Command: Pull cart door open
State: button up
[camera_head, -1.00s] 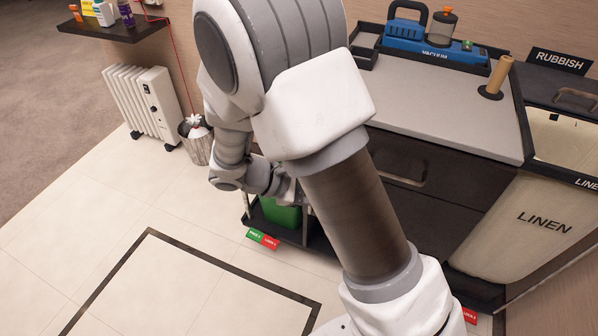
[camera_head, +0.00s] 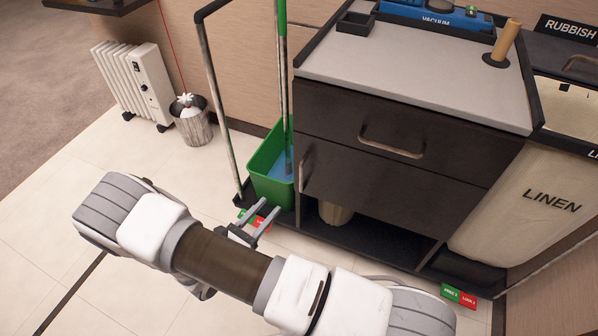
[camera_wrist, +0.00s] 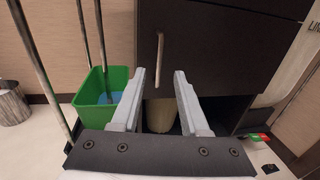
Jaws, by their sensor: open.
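The cart door (camera_head: 385,190) is the dark lower front panel of the cart, under a drawer (camera_head: 340,115). It appears shut. Its upright handle (camera_head: 303,168) is at the door's left edge. In the wrist view the handle (camera_wrist: 160,58) stands centred just beyond and between the fingertips. My gripper (camera_head: 270,207) is open and empty, in front of the cart's lower left corner, with its fingers pointing toward the cart. In the wrist view my gripper (camera_wrist: 160,74) has both fingers apart, not touching the handle.
A green bucket (camera_head: 268,180) with mop poles stands left of the door. A beige container (camera_head: 335,213) sits on the open shelf below. A linen bag (camera_head: 530,200) hangs at right. A heater (camera_head: 135,85) and waste bin (camera_head: 192,125) stand at the wall. Floor at left is clear.

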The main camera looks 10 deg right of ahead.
aim_at(301, 171)
jog(key=b+x, duration=0.2)
jog(key=x, duration=1.4)
jog(key=shift+b, duration=0.3)
grip_shut()
dwell(0.5)
